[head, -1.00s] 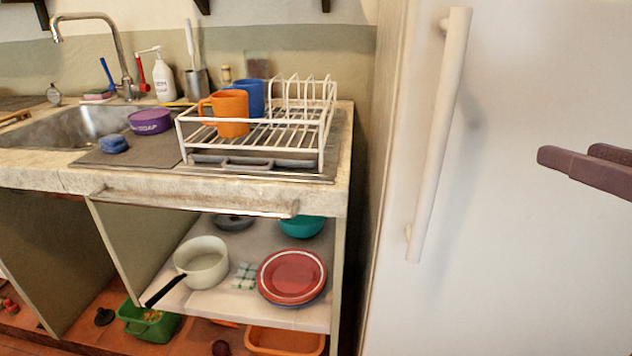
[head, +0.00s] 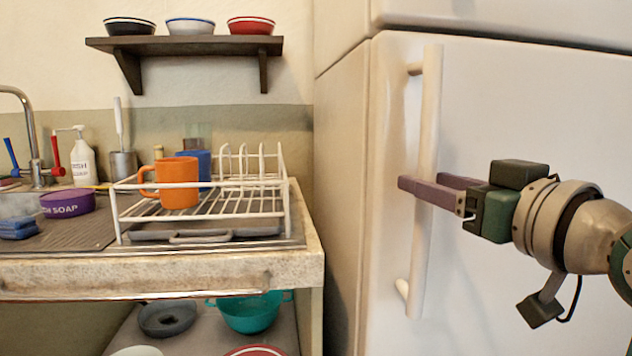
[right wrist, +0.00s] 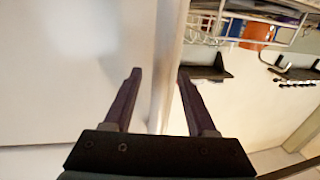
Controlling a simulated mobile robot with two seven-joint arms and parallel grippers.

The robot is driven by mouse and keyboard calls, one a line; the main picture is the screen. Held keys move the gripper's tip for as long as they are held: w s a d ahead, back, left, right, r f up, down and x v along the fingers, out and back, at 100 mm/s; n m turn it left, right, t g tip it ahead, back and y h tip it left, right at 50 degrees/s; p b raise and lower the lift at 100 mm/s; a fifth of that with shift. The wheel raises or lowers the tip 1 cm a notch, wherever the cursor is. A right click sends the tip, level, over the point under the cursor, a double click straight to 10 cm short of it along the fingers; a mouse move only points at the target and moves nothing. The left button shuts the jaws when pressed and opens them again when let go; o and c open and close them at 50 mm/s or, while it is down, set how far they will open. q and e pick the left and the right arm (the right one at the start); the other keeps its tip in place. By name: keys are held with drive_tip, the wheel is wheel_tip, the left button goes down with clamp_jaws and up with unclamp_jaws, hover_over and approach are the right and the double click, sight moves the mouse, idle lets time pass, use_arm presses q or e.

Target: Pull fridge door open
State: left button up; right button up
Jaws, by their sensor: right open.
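The white fridge door (head: 540,105) fills the right of the head view and looks shut. Its long upright white handle (head: 429,110) runs near the door's left edge. My right gripper (head: 420,182) reaches in from the right, open, at about the handle's mid-height. One purple finger crosses in front of the handle and the other goes behind it. In the right wrist view, the handle (right wrist: 167,70) runs between the two open fingers (right wrist: 159,75). Whether either finger touches it, I cannot tell. My left gripper is in neither view.
A stone counter (head: 200,270) with a white dish rack (head: 205,218) and an orange mug (head: 178,182) stands left of the fridge. A dark wall shelf (head: 190,45) holds bowls above it. Space before the door looks clear.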

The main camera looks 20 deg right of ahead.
drive_tip(key=shift+w, duration=0.9)
drive_tip(key=shift+c, duration=0.2)
clamp_jaws()
idle(0.7)
